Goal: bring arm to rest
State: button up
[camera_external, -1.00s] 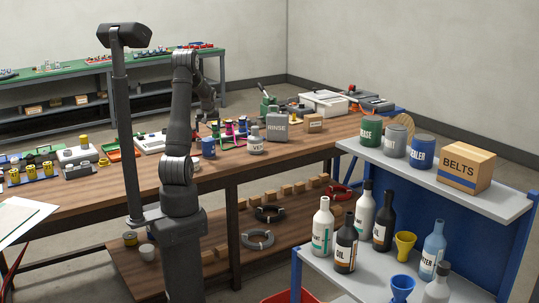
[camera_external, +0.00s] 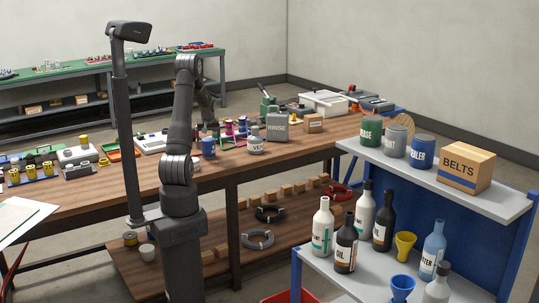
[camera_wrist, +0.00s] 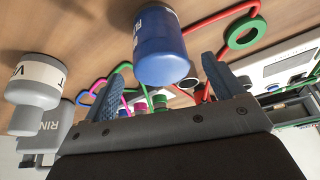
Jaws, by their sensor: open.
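My arm stands at the wooden workbench (camera_external: 300,150), bent at the elbow, with its forearm reaching away over the bench. In the external view my gripper is mostly hidden behind the arm. In the wrist view my gripper (camera_wrist: 164,66) is open, its two blue-grey fingers spread and nothing held between them. A blue labelled container (camera_wrist: 160,45) shows beyond and between the fingers, apart from them as far as I can tell. It also stands on the bench in the external view (camera_external: 208,147).
A grey RINSE can (camera_external: 277,127) and a white-labelled bottle (camera_external: 256,141) stand right of the blue container. Coloured looped tubes (camera_wrist: 115,80) lie near the fingers. A shelf (camera_external: 440,180) with bottles and a BELTS box (camera_external: 466,167) stands at the right.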

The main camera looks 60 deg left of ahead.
aim_at(208, 139)
jog(key=x, duration=0.5)
jog(key=shift+f, duration=0.3)
jog(key=shift+r, duration=1.25)
jog(key=shift+f, duration=0.1)
